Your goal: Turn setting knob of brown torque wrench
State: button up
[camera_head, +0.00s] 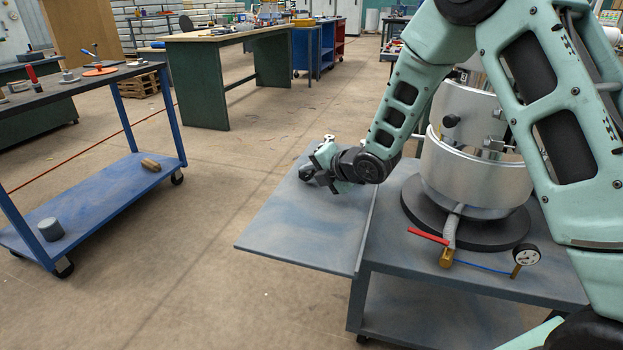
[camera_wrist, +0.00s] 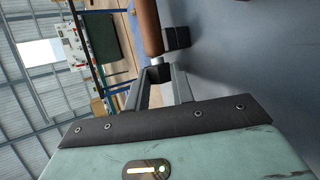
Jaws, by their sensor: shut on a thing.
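The brown torque wrench (camera_wrist: 147,28) shows in the wrist view as a brown handle running up out of the top of the picture. A short silver section (camera_wrist: 150,65) is at its near end. My gripper (camera_wrist: 159,73) is shut on the end of the wrench at this silver section, where the setting knob is. The fingertips hide part of the knob, so its setting cannot be read. In the head view my gripper (camera_head: 325,163) is low over the grey side leaf of the table. The wrench cannot be made out clearly there.
A black block (camera_wrist: 177,38) is beside the wrench handle. The grey table leaf (camera_head: 300,225) is mostly bare. A large silver cylindrical extruder part (camera_head: 475,180) stands on the table to the right, with a red-handled valve (camera_head: 428,236) and gauge (camera_head: 526,255). A blue cart (camera_head: 110,205) is at left.

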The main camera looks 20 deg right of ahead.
jog(key=shift+d, duration=0.15)
jog(key=o, duration=1)
jog(key=shift+f, duration=0.1)
